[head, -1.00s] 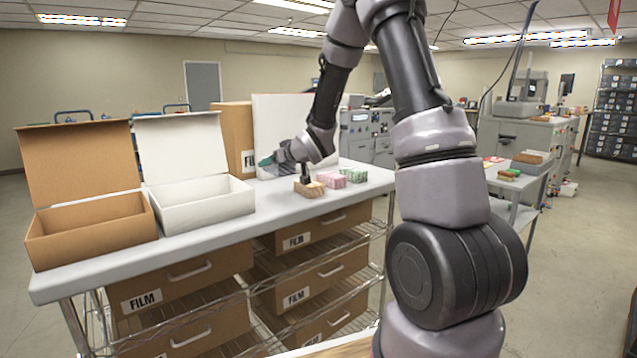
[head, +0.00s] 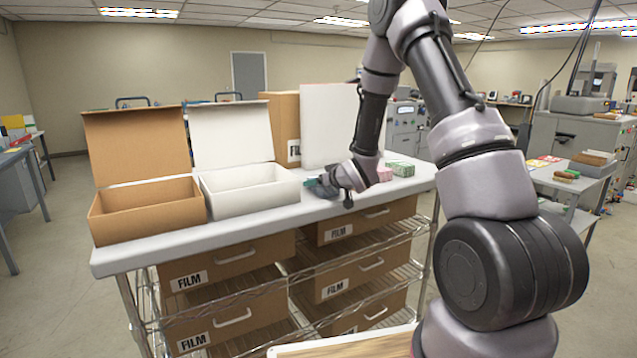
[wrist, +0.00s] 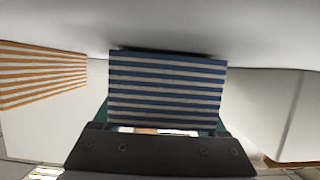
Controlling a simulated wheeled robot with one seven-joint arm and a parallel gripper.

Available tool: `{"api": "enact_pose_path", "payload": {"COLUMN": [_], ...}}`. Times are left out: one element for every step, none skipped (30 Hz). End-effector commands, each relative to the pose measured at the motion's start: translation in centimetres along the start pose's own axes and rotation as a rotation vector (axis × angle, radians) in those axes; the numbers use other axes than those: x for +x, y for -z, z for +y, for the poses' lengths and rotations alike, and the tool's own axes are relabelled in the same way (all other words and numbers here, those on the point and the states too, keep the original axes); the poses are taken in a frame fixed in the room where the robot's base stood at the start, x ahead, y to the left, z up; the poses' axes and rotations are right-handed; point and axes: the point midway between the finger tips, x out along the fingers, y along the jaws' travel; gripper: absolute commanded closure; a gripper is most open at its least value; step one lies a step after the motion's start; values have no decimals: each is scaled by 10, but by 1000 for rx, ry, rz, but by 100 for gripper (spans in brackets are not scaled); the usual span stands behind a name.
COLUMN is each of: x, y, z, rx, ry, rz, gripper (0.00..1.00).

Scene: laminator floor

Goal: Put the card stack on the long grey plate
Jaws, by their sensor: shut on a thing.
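My gripper (head: 322,187) is low over the near edge of the table, right of the open white box in the head view. In the wrist view, which appears upside down, my gripper (wrist: 165,128) is shut on a blue-and-white striped card stack (wrist: 166,88). A dark strip lies between the stack and the grey surface; I cannot tell if they touch. The stack is hard to make out in the head view. I cannot pick out a separate long grey plate; only the long grey tabletop (head: 160,253) shows clearly.
An orange-striped stack (wrist: 38,75) stands beside the held one. A pink stack (head: 385,174) and a green stack (head: 401,168) sit behind my wrist. A brown open box (head: 148,212) and the white open box (head: 250,200) fill the table's left. A white panel (head: 328,125) stands behind.

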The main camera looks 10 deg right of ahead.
Motion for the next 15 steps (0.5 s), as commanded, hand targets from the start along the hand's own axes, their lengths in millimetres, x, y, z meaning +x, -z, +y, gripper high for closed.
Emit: {"api": "enact_pose_path", "payload": {"x": [0,0,0,0,1,1,1,1,1,1,1,1,1,1,1], "y": [0,0,0,-1,-2,-3,-2,-2,-2,-2,-2,-2,-2,-2,-2], "z": [0,0,0,0,0,0,0,0,0,0,0,0,0,0,0], "rx": [0,0,0,0,0,0,0,0,0,0,0,0,0,0,0], "ry": [0,0,0,0,0,0,0,0,0,0,0,0,0,0,0], "rz": [1,1,1,0,0,0,0,0,0,0,0,0,0,0,0], "gripper": [91,91,91,91,91,21,10,0,0,0,0,0,0,0,0]}}
